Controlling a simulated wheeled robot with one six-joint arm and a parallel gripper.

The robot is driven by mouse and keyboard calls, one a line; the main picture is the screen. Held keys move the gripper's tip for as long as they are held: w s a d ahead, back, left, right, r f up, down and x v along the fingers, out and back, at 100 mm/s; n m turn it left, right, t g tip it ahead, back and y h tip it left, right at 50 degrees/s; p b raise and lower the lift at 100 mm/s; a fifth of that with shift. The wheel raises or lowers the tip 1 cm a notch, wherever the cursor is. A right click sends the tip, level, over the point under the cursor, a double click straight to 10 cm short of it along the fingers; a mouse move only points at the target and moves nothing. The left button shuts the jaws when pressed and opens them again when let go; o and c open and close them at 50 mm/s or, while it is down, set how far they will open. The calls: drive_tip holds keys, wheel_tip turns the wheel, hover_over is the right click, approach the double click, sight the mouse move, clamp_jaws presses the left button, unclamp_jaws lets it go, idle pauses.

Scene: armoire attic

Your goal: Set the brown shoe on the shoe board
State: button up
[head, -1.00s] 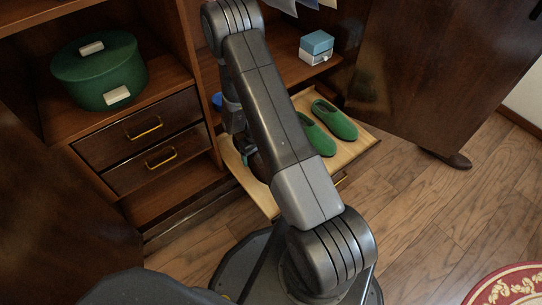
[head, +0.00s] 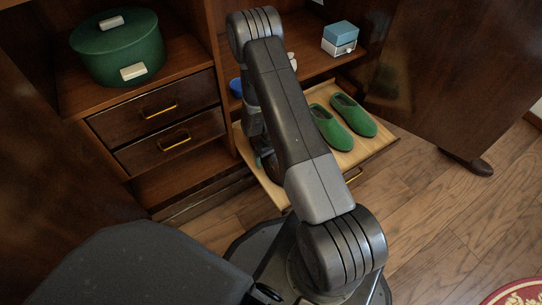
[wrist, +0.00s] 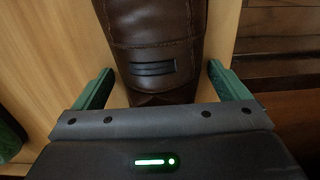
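The brown shoe (wrist: 155,40) is dark leather and fills the upper middle of the wrist view, over the pale wooden shoe board (wrist: 60,50). My gripper (wrist: 160,68) is open, with one green finger on each side of the shoe's near end and a small gap showing on both sides. In the head view the shoe board (head: 371,150) is pulled out at the bottom of the armoire. My arm hides most of the brown shoe there. I cannot tell how firmly the shoe rests on the board.
A pair of green shoes (head: 345,118) lies on the right part of the board. A green round box (head: 118,50) stands on the left shelf above two drawers (head: 160,120). A small blue-and-white box (head: 340,40) sits on the shelf behind. An open door (head: 450,70) stands at right.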

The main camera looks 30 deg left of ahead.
drive_tip(key=shift+r, duration=0.1)
wheel_tip(320, 180, up, 12)
drive_tip(key=p, duration=0.4)
drive_tip(key=shift+r, duration=0.1)
